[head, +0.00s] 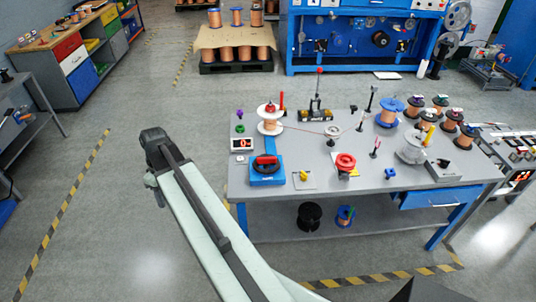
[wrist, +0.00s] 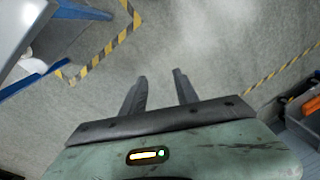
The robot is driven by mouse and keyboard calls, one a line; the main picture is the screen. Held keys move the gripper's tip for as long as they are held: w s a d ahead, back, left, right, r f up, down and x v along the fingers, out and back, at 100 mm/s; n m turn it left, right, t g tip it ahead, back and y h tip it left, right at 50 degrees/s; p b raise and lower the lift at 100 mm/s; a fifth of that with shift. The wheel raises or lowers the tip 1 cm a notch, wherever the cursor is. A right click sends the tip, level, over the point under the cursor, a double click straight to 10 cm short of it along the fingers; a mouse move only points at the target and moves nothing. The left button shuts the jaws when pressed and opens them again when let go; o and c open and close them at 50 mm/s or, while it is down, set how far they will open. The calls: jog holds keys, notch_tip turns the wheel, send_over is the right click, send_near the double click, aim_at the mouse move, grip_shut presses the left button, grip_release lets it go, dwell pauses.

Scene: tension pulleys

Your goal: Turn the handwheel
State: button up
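A red round wheel-like part (head: 345,162) stands on the grey workbench (head: 320,188) near its front middle. Left of it, a blue box (head: 267,177) carries a dark ring with a red part. I cannot tell for certain which of the two is the handwheel. My arm's dark end (head: 155,145) is left of the bench, over the floor, apart from both. In the wrist view my gripper (wrist: 161,74) has its two dark fingers apart, with only floor between them. The wrist view shows neither wheel-like part.
Spools (head: 269,121) and small fittings crowd the bench top, with several copper spools (head: 440,103) at its right. A blue bench edge (wrist: 48,76) shows at the wrist view's left. The floor (head: 90,220) left of my arm is clear. A blue rack (head: 365,65) stands behind.

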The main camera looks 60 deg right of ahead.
jog(key=s+d+r+n+t, duration=0.1)
jog(key=s+d, duration=0.1)
jog(key=d, duration=0.7)
jog(key=s+d+r+n, duration=0.1)
jog(key=s+d, duration=0.1)
jog(key=d, duration=0.7)
jog(key=n+t+y+p, duration=0.1)
jog(key=n+t+p, duration=0.1)
jog(key=n+t, duration=0.1)
send_near(267, 157)
jog(key=shift+w+a+f, duration=0.15)
jog(key=shift+w+f, duration=0.25)
jog(key=shift+f, duration=0.15)
jog(key=b+x, duration=0.4)
jog(key=x, duration=0.1)
jog(key=b+x, duration=0.2)
jog(key=shift+s+f+b, duration=0.2)
jog(key=shift+f+b, duration=0.05)
jog(key=shift+b, duration=0.1)
jog(key=shift+w+a+f+b, duration=0.15)
jog(key=shift+w+f+b, duration=0.05)
jog(key=shift+f+b, duration=0.1)
jog(key=shift+r, duration=0.1)
